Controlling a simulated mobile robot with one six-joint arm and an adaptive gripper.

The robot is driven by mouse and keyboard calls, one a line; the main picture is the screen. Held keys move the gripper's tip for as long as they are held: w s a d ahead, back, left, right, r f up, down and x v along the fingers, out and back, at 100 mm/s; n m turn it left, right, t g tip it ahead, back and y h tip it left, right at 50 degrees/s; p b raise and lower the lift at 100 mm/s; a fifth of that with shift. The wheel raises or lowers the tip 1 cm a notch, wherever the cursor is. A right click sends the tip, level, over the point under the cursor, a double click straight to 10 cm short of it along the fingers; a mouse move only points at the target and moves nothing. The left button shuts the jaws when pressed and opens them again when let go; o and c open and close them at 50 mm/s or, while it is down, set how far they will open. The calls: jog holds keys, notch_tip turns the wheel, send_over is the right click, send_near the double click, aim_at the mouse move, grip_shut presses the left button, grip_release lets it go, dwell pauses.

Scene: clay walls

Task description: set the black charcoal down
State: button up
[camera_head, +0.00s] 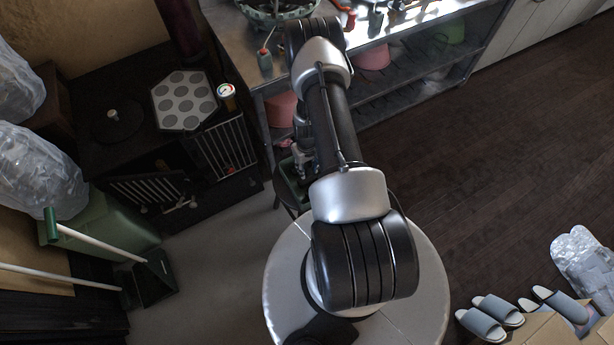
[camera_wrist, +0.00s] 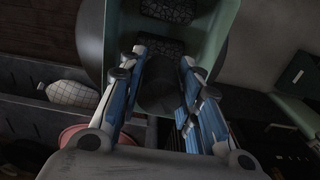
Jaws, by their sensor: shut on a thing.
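In the wrist view, my gripper (camera_wrist: 162,57) is shut on a piece of black charcoal (camera_wrist: 159,47), a dark rough block between the fingertips. It is at the opening of a green crate (camera_wrist: 218,35). A second dark, rough-textured block (camera_wrist: 170,9) lies in the crate, farther up the picture. The dim light hides whether the held piece touches the crate floor. In the head view, the green crate (camera_head: 291,186) shows only in part beside my arm, and my gripper (camera_head: 301,166) is mostly hidden there.
The crate rests on a dark round stool (camera_wrist: 91,40). A metal bench (camera_head: 262,88) with pink tubs (camera_head: 281,108) on its lower shelf stands close by. A dark stove (camera_head: 125,75) with a hexagonal tray (camera_head: 184,101) is at left.

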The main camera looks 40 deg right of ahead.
jog(key=shift+f+b, duration=0.9)
jog(key=shift+f, duration=1.75)
jog(key=shift+f, duration=0.15)
jog(key=shift+f, duration=0.15)
jog(key=o, duration=1)
